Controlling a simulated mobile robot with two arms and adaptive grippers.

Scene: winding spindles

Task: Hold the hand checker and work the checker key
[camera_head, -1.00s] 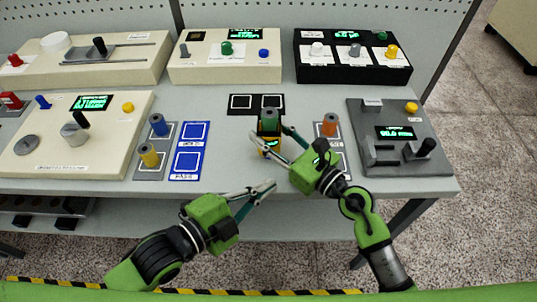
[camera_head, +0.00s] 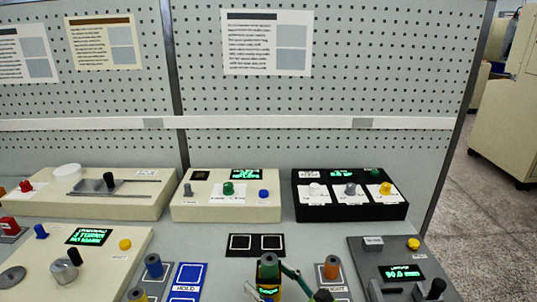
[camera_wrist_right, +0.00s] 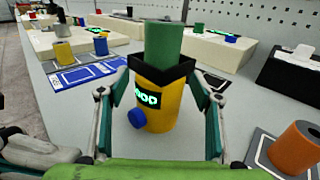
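The hand checker (camera_wrist_right: 158,100) is a yellow cylinder with a black collar, upright in the right wrist view. A green spool (camera_wrist_right: 165,42) stands in its top. Its lit green display is partly readable, ending in "OOD". A round blue key (camera_wrist_right: 137,118) sticks out low on its side. The fingers of my right gripper (camera_wrist_right: 160,90) lie on both sides, their tips against the collar, so it looks shut on the checker. In the head view, the checker (camera_head: 269,291) and green spool (camera_head: 268,266) show at the bottom edge. My left gripper is out of view.
An orange spool (camera_head: 332,268) stands on a grey pad to the right. A grey gauge unit (camera_head: 400,262) is beyond it. Blue squares (camera_head: 188,276) lie left. Cream and black consoles (camera_head: 349,205) line the back.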

